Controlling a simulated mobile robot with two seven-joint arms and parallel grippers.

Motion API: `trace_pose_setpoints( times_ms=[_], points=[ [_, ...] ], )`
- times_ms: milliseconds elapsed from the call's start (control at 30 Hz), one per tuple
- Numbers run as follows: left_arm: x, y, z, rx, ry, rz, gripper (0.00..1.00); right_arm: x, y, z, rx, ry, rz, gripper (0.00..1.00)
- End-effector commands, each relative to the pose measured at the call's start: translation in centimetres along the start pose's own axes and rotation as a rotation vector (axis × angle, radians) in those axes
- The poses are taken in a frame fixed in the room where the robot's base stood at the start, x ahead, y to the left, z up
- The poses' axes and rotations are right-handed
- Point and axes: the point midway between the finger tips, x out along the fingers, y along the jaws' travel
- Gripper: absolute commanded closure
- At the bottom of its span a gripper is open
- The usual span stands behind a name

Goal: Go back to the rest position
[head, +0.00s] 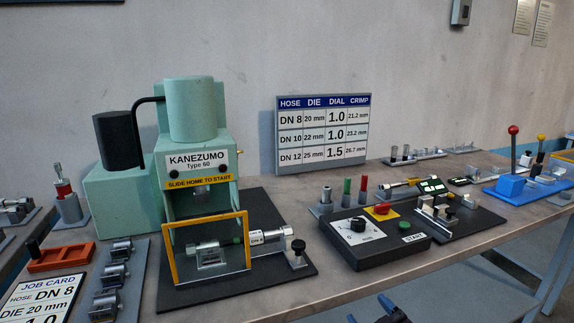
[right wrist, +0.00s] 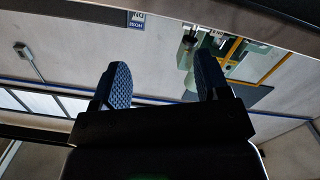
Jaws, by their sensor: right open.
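My right gripper (head: 370,309) shows at the bottom edge of the head view, below the table's front edge. Only its dark blue fingertips show there. In the right wrist view its two ribbed blue fingers (right wrist: 160,78) stand wide apart with nothing between them. My left gripper is not in view. The green KANEZUMO press (head: 195,140) stands on the table at left. Behind its yellow guard frame (head: 247,240), a silver hose fitting and a hose end with a white label lie near the die.
A black control box (head: 400,249) with a dial and START label sits right of the press. A job card (head: 40,298) and a rack of dies (head: 128,270) are at left. A blue lever fixture (head: 512,188) stands at far right. A chart (head: 323,132) stands at the wall.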

Motion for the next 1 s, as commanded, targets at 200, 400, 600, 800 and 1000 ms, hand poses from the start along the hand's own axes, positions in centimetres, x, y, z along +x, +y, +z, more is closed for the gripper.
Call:
trace_pose_setpoints(
  times_ms=[200,400,600,800,1000],
  points=[
    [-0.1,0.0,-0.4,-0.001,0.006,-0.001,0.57,-6.9,-0.9,7.2,0.179,-0.178,0.052,0.31],
    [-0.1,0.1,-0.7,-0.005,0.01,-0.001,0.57,-14.2,-2.0,13.2,0.281,-0.337,0.117,0.31],
    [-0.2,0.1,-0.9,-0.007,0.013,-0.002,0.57,-21.6,-4.2,17.9,0.349,-0.497,0.161,0.31],
    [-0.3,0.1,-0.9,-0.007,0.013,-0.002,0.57,-25.8,-5.9,20.0,0.377,-0.584,0.167,0.31],
    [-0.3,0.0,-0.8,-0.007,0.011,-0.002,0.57,-26.6,-6.1,20.3,0.379,-0.6,0.166,0.31]
  ],
)
